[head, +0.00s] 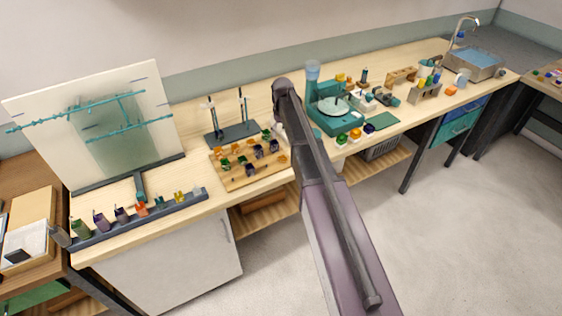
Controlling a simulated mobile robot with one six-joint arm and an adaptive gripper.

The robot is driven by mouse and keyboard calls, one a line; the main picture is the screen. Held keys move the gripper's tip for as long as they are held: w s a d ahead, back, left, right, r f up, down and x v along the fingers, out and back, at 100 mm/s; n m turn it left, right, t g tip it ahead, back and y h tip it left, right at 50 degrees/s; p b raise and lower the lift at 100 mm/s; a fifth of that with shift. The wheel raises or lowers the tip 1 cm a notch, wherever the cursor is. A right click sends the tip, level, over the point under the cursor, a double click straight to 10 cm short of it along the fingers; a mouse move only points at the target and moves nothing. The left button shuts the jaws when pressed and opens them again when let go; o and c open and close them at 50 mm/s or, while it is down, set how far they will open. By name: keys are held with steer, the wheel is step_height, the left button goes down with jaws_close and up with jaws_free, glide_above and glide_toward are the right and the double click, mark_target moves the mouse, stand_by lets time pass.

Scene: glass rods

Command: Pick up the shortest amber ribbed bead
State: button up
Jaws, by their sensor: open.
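A wooden board (228,184) on the bench carries several small beads in green, dark purple and amber or orange. One amber bead (282,159) sits near the board's right edge. Another amber-looking bead (221,157) sits near its left side. The beads are too small here to tell ribs or to compare their lengths. My arm reaches over the bench just right of the board. My gripper is hidden behind the arm, and I cannot make out its fingers.
A dark stand (232,134) with upright rods is behind the board. A long dark rack (150,215) with coloured pieces lies front left, below a large panel (40,110). A teal machine (335,118) stands right of my arm. A sink (475,62) is far right.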

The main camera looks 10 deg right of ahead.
steer(key=b, duration=0.8)
glide_above(283, 159)
steer(key=shift+w+a+f, duration=0.1)
steer(key=shift+w+f, duration=0.05)
steer(key=shift+f, duration=1.9)
steer(key=shift+w+a+f, duration=0.1)
steer(key=shift+f, duration=1.9)
steer(key=shift+d+f, duration=0.1)
steer(key=shift+s+f+b, duration=0.2)
steer(key=shift+f+b, duration=2.35)
steer(key=c, duration=1.1)
